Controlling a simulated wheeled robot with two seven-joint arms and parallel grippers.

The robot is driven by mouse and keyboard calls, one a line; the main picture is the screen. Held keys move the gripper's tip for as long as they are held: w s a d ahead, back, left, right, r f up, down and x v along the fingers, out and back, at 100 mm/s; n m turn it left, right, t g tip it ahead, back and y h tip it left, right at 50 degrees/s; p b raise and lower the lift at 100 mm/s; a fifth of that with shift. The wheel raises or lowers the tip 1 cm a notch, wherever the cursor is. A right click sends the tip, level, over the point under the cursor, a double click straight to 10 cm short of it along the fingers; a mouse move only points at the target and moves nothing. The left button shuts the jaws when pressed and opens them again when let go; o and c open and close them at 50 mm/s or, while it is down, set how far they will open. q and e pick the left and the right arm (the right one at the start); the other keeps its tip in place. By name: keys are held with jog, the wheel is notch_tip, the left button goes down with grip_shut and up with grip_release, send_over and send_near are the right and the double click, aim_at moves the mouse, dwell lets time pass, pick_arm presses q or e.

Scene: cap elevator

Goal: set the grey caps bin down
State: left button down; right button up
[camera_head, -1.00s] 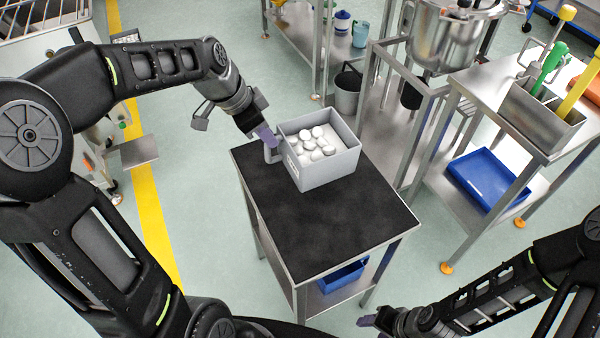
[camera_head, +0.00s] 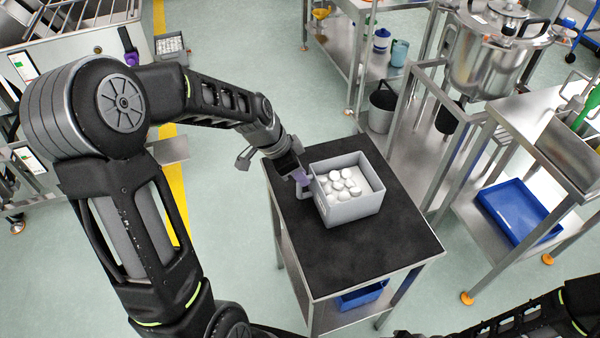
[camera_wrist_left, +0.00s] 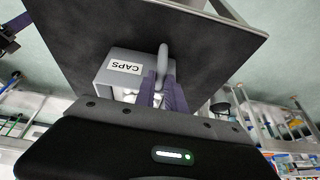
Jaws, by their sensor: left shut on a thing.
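The grey caps bin (camera_head: 352,208) is an open box with several white round caps (camera_head: 343,183) inside. It is upright at the back part of the black-topped table (camera_head: 365,251); I cannot tell whether its base touches the top. My left gripper (camera_head: 304,183) is at the bin's left side, shut on its handle. In the left wrist view the bin (camera_wrist_left: 112,68) shows a CAPS label, and the gripper's purple fingers (camera_wrist_left: 160,92) are around the handle (camera_wrist_left: 163,58). My right gripper is out of the picture.
The front of the black top is clear. A blue bin (camera_head: 360,296) sits on the shelf below. To the right stand a steel frame with a large pot (camera_head: 492,50) and a bench with a blue tray (camera_head: 517,211). A dark bucket (camera_head: 382,108) is behind.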

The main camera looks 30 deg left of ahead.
pick_arm(q)
jog(key=c, duration=1.4)
grip_release()
jog(key=v, duration=1.2)
jog(key=shift+b, duration=0.3)
jog(key=shift+s, duration=0.1)
